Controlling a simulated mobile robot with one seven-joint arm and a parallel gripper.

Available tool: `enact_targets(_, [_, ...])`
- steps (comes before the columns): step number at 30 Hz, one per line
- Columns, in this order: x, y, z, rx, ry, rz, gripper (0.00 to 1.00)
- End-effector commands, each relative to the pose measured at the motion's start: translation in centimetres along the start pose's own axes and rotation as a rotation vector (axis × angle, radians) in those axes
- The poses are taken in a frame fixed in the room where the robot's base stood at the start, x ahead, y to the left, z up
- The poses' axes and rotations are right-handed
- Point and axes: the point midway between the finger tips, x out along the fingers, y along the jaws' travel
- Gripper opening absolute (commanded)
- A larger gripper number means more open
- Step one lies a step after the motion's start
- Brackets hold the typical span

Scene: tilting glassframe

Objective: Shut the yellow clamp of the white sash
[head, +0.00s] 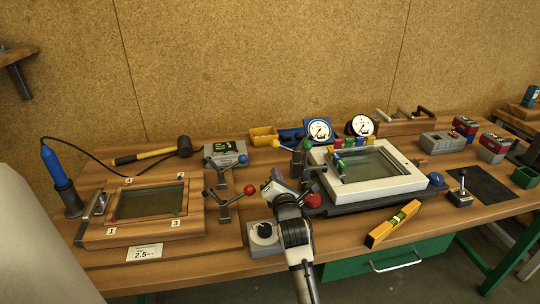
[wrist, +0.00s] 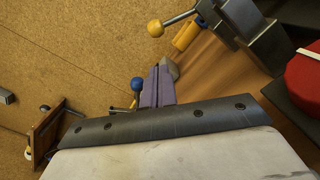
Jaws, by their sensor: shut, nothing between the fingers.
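The white sash (head: 405,187) lies as a frame around a glass pane at the right of the bench in the head view. A yellow ball knob (head: 275,143) on a rod stands at its far left corner, beside dark clamp parts. The wrist view shows a yellow ball knob (wrist: 155,28) on a metal rod leading to a grey clamp body at the upper right. My gripper (head: 268,186) is left of the sash, near its front left corner; its purple fingers (wrist: 154,86) are shut and empty, apart from the yellow knob. Contact between clamp and sash is unclear.
A red knob (head: 312,200) and a blue knob (head: 436,178) are at the sash's near left and right. A red-knobbed stand (head: 226,196) is left of my gripper. A wooden frame (head: 145,229) and a yellow level (head: 393,224) lie on the bench. Two dials stand behind.

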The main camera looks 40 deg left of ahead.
Motion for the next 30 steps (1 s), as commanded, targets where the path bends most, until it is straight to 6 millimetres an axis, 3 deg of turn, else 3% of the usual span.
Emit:
enact_targets(8, [0.6, 0.2, 0.1, 0.000, -0.001, 0.002, 0.00])
enact_targets(21, [7.2, 0.4, 0.2, 0.000, 0.001, 0.002, 0.00])
enact_targets(30, [9.8, 0.2, 0.1, 0.002, 0.000, 0.002, 0.00])
